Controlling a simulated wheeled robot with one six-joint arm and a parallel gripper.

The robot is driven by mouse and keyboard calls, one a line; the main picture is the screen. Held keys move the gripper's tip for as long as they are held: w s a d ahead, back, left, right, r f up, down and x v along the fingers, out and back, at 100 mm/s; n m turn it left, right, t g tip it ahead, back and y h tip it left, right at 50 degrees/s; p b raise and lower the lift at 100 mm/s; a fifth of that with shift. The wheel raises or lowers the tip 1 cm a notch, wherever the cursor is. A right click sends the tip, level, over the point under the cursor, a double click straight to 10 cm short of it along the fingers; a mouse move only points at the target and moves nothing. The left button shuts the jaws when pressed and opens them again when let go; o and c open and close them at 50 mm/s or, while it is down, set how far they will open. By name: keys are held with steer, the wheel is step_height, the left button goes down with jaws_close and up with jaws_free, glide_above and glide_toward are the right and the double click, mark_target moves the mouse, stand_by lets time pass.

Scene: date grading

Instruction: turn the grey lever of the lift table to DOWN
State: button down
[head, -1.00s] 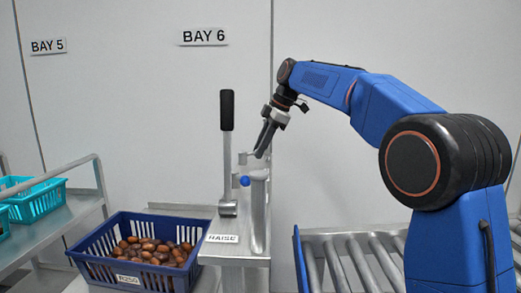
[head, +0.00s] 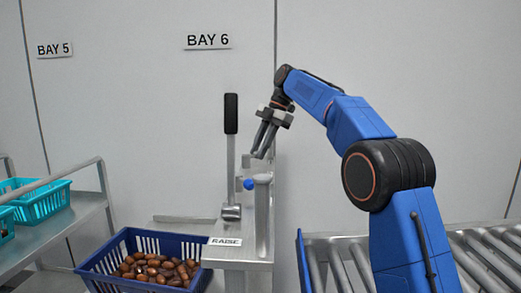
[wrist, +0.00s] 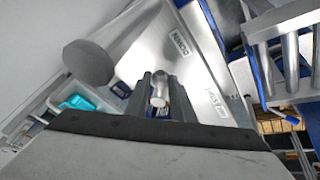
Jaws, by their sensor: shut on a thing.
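My gripper (head: 261,150) points down over the steel lift table (head: 236,255). In the wrist view its dark fingers (wrist: 160,96) stand either side of the round end of a short grey rod, the grey lever (wrist: 159,88), and are shut on it. My fingers hide most of this rod in the head view. The DOWN label (wrist: 178,50) lies on the steel plate, to the right of the fingers in the wrist view. A plate reading RAISE (head: 225,241) is on the table's front edge. The lever's exact angle is hard to tell.
A tall upright handle with a black grip (head: 231,114) stands left of my gripper. A blue knob (head: 249,184) sits beside a steel post (head: 262,220) below it. A blue crate of dates (head: 130,240) is at left, a roller conveyor (head: 350,262) at right.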

stand_by(0.3)
steer(key=c, duration=1.6)
jaws_free()
steer(key=shift+a, duration=0.1)
steer(key=shift+o, duration=0.2)
steer(key=shift+w+d+r, duration=0.1)
steer(key=shift+d+r, duration=0.1)
steer(key=shift+r, duration=0.2)
steer(key=shift+w+d+r, duration=0.3)
steer(key=shift+d+r, duration=0.6)
steer(key=shift+r, duration=0.05)
steer(key=w+d, duration=0.3)
steer(key=d, duration=0.7)
steer(key=shift+w+d, duration=0.15)
steer(key=shift+d, duration=0.1)
